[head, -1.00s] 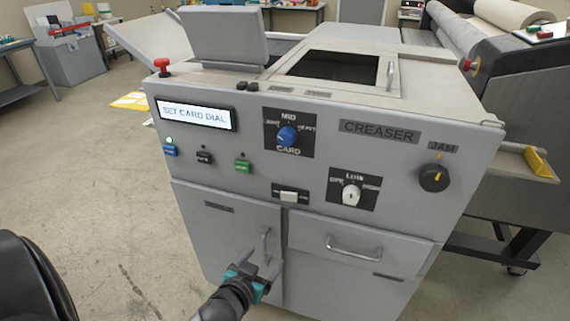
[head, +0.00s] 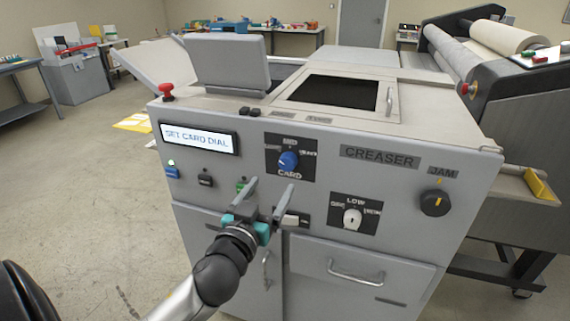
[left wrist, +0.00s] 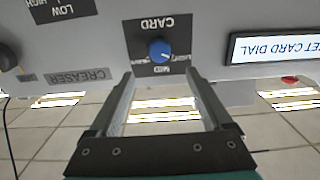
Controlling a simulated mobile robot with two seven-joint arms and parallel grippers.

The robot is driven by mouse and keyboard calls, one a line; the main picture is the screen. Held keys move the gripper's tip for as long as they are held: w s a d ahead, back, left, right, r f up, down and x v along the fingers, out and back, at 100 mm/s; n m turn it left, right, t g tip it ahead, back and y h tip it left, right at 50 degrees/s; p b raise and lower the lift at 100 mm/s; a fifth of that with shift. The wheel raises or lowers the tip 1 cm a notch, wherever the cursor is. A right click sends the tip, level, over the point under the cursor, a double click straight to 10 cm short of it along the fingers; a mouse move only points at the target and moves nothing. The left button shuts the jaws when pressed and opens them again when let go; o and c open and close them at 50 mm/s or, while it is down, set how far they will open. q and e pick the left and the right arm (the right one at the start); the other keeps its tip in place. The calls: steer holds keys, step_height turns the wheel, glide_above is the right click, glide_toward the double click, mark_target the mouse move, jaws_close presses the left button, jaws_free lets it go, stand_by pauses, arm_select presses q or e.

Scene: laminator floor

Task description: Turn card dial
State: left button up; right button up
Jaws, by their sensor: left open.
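The blue card dial (head: 288,160) sits on a dark plate marked CARD on the front of the grey creaser (head: 230,190). Its plate reads MID at the top, with smaller words at the sides. The display (head: 199,137) reads SET CARD DIAL. My left gripper (head: 270,190) is open and empty, below the dial and apart from it in the head view. In the left wrist view, upside down, the dial (left wrist: 161,50) shows beyond and between the two open fingers (left wrist: 168,85). My right gripper is not in view.
A white knob (head: 352,216) marked LOW and a black JAM knob (head: 435,202) are to the right. A red button (head: 167,90) stands on the top left edge. Several small buttons lie below the display. Open floor lies to the left.

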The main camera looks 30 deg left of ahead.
mark_target(286, 164)
arm_select(q)
steer(key=x, duration=1)
steer(key=shift+d, duration=0.1)
jaws_close()
stand_by(0.6)
